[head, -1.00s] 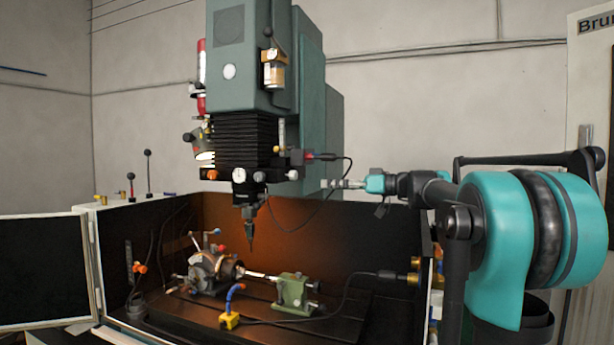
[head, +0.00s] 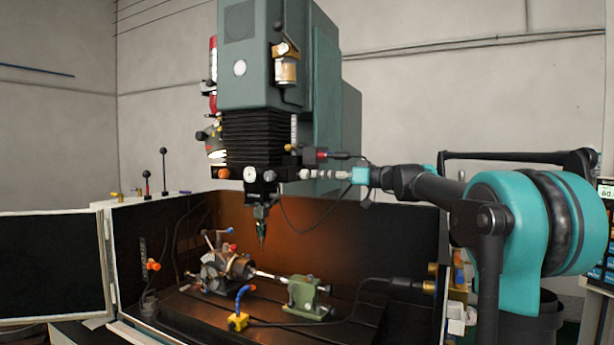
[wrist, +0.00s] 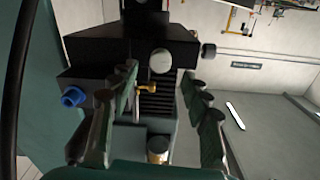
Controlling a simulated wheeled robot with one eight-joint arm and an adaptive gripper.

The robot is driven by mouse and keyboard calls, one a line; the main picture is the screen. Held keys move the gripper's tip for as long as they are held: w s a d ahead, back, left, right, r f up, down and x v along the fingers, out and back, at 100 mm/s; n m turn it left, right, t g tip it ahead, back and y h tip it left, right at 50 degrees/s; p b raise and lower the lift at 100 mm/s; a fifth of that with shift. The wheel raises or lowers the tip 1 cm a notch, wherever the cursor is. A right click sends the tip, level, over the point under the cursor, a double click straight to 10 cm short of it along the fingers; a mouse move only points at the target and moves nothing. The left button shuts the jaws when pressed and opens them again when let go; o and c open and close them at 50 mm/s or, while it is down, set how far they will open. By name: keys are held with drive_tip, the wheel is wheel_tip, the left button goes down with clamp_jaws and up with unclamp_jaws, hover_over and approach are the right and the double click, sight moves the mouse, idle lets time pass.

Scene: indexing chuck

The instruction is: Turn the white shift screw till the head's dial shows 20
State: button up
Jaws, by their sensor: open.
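In the wrist view, the round white face of what looks like the shift screw (wrist: 161,61) sits on the black machine head (wrist: 95,63). My gripper (wrist: 160,77) is open, with its fingers to either side of that face in the picture. I cannot tell whether they touch it. In the head view, my gripper (head: 312,174) is at the right side of the head, below the black bellows (head: 260,135). A small pale round dial (head: 250,174) shows on the head's front; its reading is too small to make out.
A blue knob (wrist: 73,97) and a brass fitting (wrist: 146,90) are close to my fingers in the wrist view. A black cable (head: 285,215) hangs below my gripper. The indexing chuck (head: 225,268) and green tailstock (head: 305,293) stand on the table below.

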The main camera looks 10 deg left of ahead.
sight(308, 174)
drive_tip(key=shift+x, duration=3.15)
clamp_jaws()
